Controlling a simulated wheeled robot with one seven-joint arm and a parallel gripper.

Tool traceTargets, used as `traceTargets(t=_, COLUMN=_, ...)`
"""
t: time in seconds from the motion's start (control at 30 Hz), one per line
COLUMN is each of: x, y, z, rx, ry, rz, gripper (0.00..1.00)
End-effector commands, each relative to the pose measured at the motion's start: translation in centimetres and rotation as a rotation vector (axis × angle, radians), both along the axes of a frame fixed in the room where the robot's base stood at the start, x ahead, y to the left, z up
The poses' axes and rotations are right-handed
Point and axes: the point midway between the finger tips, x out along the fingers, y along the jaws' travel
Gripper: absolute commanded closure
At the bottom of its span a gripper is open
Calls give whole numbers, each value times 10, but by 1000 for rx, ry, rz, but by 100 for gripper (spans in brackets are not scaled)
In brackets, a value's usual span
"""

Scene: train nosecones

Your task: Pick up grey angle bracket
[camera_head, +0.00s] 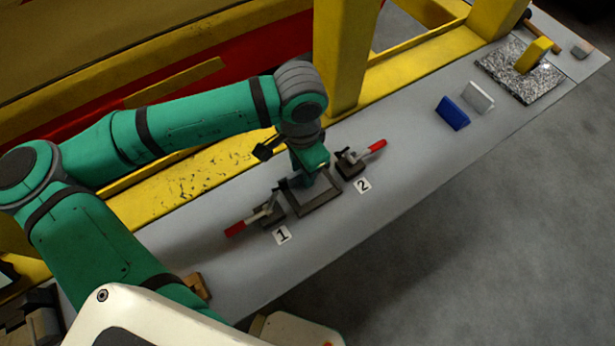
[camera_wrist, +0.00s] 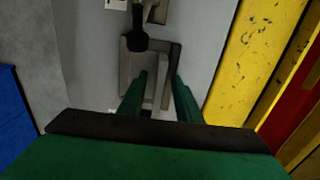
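A light grey angle bracket (camera_head: 478,97) stands on the grey table toward the far right in the head view, beside a blue bracket (camera_head: 453,113). My gripper (camera_head: 312,180) is well to its left, pointing down over a dark square fixture (camera_head: 315,203) between two clamps. In the wrist view, my gripper's green fingers (camera_wrist: 159,76) are apart, with the fixture (camera_wrist: 126,75) beyond and between them. I see nothing held. I cannot tell whether the fingers touch the fixture. The light grey bracket does not show clearly in the wrist view.
Red-handled clamps marked 1 (camera_head: 268,212) and 2 (camera_head: 352,163) flank the fixture. A yellow post (camera_head: 340,60) and rail run along the table's back. A speckled slab (camera_head: 510,77) bears a yellow block (camera_head: 534,54) at the far end. The table's front right is clear.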

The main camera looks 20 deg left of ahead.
Motion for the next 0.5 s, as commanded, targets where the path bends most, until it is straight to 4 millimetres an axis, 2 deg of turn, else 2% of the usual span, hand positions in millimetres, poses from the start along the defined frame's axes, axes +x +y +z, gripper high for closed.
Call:
traceTargets(t=0.2, x=0, y=-2, z=-1, rx=0, ry=0, rz=-4, gripper=69)
traceTargets(t=0.23, x=1, y=-2, z=-1, rx=0, ry=0, rz=-4, gripper=71)
traceTargets(t=0.3, x=1, y=-2, z=-1, rx=0, ry=0, rz=-4, gripper=88)
traceTargets(t=0.37, x=1, y=-2, z=-1, rx=0, ry=0, rz=-4, gripper=100)
traceTargets(t=0.5, x=1, y=-2, z=-1, rx=0, ry=0, rz=-4, gripper=100)
